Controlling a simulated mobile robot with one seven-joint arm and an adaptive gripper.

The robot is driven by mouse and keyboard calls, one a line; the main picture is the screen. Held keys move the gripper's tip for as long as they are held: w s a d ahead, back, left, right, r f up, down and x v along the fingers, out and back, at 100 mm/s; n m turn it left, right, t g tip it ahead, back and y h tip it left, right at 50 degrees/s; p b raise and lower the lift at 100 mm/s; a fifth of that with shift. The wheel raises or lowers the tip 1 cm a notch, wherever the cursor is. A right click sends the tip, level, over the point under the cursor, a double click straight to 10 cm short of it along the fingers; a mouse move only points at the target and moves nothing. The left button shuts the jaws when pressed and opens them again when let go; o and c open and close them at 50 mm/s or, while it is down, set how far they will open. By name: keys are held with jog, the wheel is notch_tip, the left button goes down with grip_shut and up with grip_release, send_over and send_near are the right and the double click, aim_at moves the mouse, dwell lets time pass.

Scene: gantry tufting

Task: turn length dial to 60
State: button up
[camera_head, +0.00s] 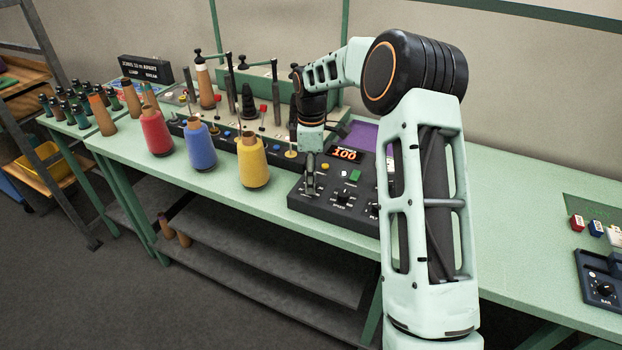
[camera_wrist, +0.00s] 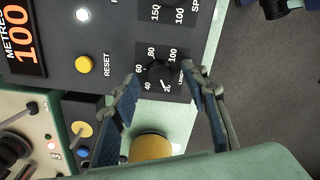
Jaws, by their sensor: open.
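The length dial (camera_wrist: 159,75) is a small black round knob on the dark control panel (camera_wrist: 105,25) in the wrist view. Numbers 20, 40, 60, 80 and 100 run around it. A pale mark on the knob appears to lie near the 20 side, but it is small and partly unclear. My gripper (camera_wrist: 161,73) is open, with one finger to each side of the knob and a visible gap to each. In the head view my gripper (camera_head: 310,178) hangs over the panel's left front corner and hides this dial.
The orange display (camera_head: 344,154) reads 100. A yellow reset button (camera_wrist: 84,64) and green button (camera_head: 355,175) sit on the panel. Other black knobs (camera_head: 343,195) stand to the right. Yellow (camera_head: 252,163), blue (camera_head: 200,148) and red (camera_head: 156,132) cones stand left of it.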

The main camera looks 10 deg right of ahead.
jog(key=shift+f, duration=0.5)
jog(key=shift+c, duration=0.2)
grip_shut()
